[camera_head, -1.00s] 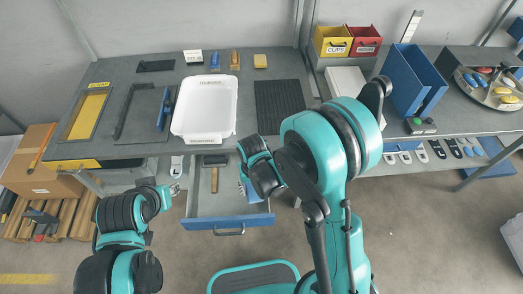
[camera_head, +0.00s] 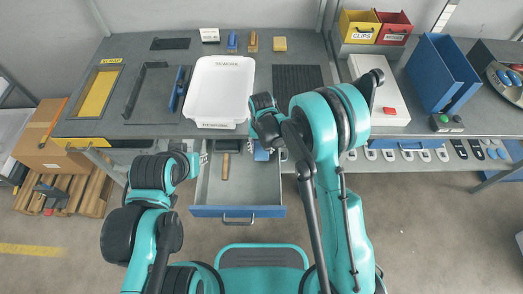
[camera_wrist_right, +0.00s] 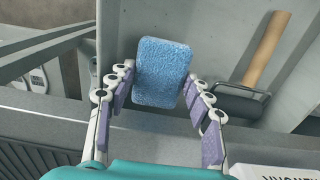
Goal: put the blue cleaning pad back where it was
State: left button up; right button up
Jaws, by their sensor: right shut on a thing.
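The blue cleaning pad (camera_wrist_right: 162,72) is between the fingers of my right gripper (camera_wrist_right: 155,95), which is shut on it. In the head view, a small part of the pad (camera_head: 261,153) shows below my right wrist, over the back right of the open drawer (camera_head: 268,187). Most of my right gripper is hidden there by my own arm. I cannot tell how high the pad is above the drawer floor. My left gripper (camera_head: 203,152) is near the drawer's left side, small and partly hidden; its fingers are unclear.
A wooden-handled tool (camera_head: 225,167) lies in the drawer; its handle (camera_wrist_right: 265,48) also shows in the right wrist view. A white bin (camera_head: 222,92) stands on the workbench (camera_head: 128,128) above. The front of the drawer floor is clear.

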aim_at(261, 149)
jog(key=shift+w, duration=0.7)
notch_tip(261, 149, down, 4)
jog(key=shift+r+b, duration=0.15)
jog(key=shift+b, duration=0.85)
jog(key=shift+r, duration=0.1)
jog(key=o, duration=0.6)
jog(key=shift+f, duration=0.2)
jog(key=o, duration=0.4)
jog(key=shift+o, duration=0.2)
jog(key=shift+r, duration=0.15)
